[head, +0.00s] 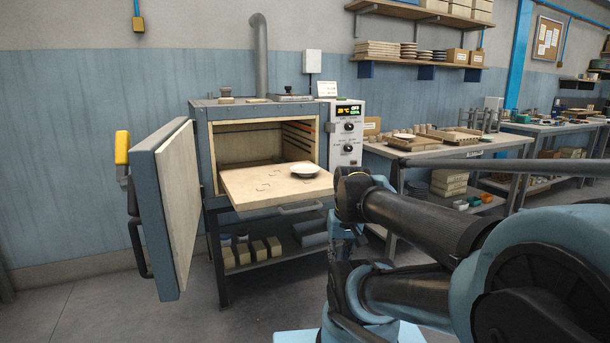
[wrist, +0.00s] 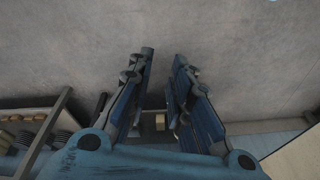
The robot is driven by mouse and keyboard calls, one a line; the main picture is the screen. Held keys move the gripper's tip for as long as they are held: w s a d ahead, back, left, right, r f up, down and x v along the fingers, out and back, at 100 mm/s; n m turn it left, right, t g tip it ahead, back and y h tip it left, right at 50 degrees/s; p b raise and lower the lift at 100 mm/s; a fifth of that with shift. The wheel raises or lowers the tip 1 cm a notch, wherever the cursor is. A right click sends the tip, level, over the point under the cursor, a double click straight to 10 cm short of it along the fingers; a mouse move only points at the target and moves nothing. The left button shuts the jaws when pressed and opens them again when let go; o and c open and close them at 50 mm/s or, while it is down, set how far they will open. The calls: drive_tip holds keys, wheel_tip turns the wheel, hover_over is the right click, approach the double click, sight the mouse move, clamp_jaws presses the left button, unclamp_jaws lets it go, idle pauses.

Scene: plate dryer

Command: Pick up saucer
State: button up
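A white saucer (head: 305,170) lies on the right side of the pulled-out pale shelf (head: 262,196) of the dryer, in the head view. The saucer does not show in the wrist view. My gripper (wrist: 162,55) shows in the wrist view with its two fingers apart, open, with nothing between them. It points at bare grey floor. In the head view my arm fills the lower right and the gripper's fingers cannot be made out.
The dryer door (head: 173,205) stands open at the left. A shelf handle (head: 298,208) is at the front. Bricks (head: 258,250) lie on the rack below. A workbench (head: 440,148) with boards and small items stands at right. Floor at front left is clear.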

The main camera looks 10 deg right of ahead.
drive_tip(key=w+r+m+t+y, duration=0.1)
drive_tip(key=w+r+m+y, duration=0.1)
drive_tip(key=w+r, duration=0.35)
drive_tip(key=w+r+m+t+y, duration=0.1)
drive_tip(key=w+r, duration=0.1)
drive_tip(key=w, duration=0.7)
drive_tip(key=w+r+m+y, duration=0.2)
drive_tip(key=w+r, duration=0.2)
drive_tip(key=w, duration=0.4)
drive_tip(key=w+d+r+m+t+y, duration=0.1)
drive_tip(key=w+d+r+m+t, duration=0.1)
drive_tip(key=w+d, duration=0.6)
drive_tip(key=w+d+r+m+t+y, duration=0.2)
drive_tip(key=w+d+m+t, duration=0.15)
drive_tip(key=w, duration=0.85)
approach(305, 171)
drive_tip(key=shift+s+d+f+n+g, duration=0.2)
drive_tip(key=shift+d+f+n, duration=0.05)
drive_tip(key=shift+d, duration=0.3)
drive_tip(key=shift+s+d+f+n+g, duration=0.15)
drive_tip(key=shift+s+d+f+n, duration=0.05)
drive_tip(key=shift+d, duration=0.35)
drive_tip(key=shift+x, duration=2.8)
drive_tip(key=shift+r, duration=0.1)
clamp_jaws()
